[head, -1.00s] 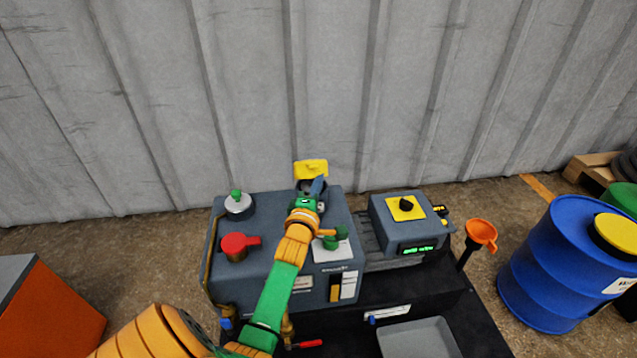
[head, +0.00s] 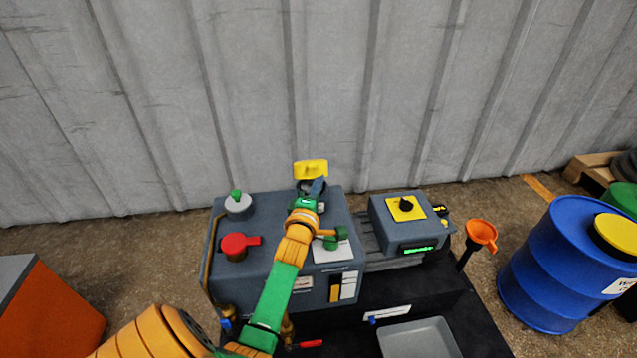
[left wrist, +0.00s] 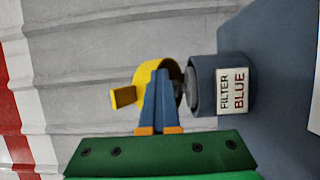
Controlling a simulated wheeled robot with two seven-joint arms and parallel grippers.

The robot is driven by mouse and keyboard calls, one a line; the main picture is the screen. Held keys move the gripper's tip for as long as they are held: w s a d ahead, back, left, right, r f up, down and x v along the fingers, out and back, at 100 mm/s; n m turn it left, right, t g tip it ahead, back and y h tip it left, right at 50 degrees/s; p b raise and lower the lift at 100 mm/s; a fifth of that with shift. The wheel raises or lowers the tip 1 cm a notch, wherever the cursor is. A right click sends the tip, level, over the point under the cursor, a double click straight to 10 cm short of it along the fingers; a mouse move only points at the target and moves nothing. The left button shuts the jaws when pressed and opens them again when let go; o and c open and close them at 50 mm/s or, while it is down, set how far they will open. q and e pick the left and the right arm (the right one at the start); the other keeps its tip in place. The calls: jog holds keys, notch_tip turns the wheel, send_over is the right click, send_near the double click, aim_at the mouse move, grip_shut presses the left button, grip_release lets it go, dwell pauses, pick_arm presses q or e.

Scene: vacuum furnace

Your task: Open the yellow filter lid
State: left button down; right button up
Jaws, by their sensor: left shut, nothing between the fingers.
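The yellow filter lid (head: 309,169) is at the back of the grey machine. In the left wrist view the lid (left wrist: 146,78) stands on edge, with a tab pointing left. A gap with a grey piece shows between it and the blue-grey filter neck (left wrist: 203,87), labelled "FILTER BLUE". My left gripper (head: 319,184) reaches over the machine to the lid. In the left wrist view its blue fingers (left wrist: 162,76) are shut, with nothing between them. They overlap the lid; I cannot tell whether they touch it. My right gripper is not in view.
The machine top (head: 276,207) carries a red handle (head: 238,246), a green-knobbed cap (head: 238,204) and a green valve (head: 334,238). A corrugated wall (head: 255,90) is behind.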

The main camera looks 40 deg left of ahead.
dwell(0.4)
pick_arm(q)
jog(key=c, duration=1)
grip_release()
jog(key=shift+o, duration=0.2)
jog(key=shift+s, duration=0.1)
jog(key=p+v, duration=0.2)
jog(key=v, duration=0.5)
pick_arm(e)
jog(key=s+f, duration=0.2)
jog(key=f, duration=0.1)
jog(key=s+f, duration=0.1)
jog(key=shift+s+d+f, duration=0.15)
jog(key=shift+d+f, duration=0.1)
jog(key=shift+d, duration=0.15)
